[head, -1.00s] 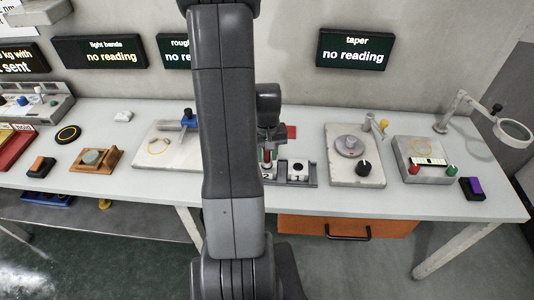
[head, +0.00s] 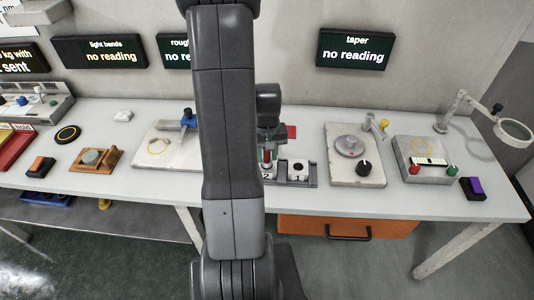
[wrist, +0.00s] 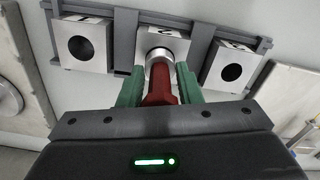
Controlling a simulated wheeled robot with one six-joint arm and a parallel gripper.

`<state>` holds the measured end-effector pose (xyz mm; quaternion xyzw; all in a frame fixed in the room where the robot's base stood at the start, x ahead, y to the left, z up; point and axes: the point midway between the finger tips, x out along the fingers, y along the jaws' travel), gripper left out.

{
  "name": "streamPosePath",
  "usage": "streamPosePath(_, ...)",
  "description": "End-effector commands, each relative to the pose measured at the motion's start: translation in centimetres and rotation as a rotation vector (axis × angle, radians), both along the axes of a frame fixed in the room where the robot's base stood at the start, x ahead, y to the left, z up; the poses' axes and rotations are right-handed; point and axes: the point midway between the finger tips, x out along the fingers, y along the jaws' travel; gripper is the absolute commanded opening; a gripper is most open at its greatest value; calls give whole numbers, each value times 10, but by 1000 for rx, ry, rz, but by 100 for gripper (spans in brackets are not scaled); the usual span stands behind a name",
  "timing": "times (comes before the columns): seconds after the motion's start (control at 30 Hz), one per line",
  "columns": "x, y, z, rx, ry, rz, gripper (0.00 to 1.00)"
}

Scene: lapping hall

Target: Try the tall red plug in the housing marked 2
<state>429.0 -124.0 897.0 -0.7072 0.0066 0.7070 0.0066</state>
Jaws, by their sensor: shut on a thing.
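My gripper (wrist: 160,92) has green fingers shut on the sides of the red plug (wrist: 160,86). The plug's silver end (wrist: 158,57) is at the mouth of the middle housing (wrist: 165,40), which bears the mark 2. The plug's end covers that housing's bore, so I cannot tell how deep it sits. In the head view the red plug (head: 267,155) stands upright over the housing marked 2 (head: 267,176), partly hidden by my arm.
The grey rack (wrist: 120,73) also holds a housing with an open bore on each side: one marked 1 (wrist: 82,48) and another (wrist: 230,68). A plate with a round disc and black knob (head: 355,170) stands to the right. The taper display (head: 353,49) says "no reading".

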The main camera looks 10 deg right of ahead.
Motion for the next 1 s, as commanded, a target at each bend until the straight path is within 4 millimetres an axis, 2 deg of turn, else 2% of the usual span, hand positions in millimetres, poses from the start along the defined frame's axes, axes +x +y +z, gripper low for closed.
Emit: streamPosePath(1.0,0,0,-13,0,0,0,3)
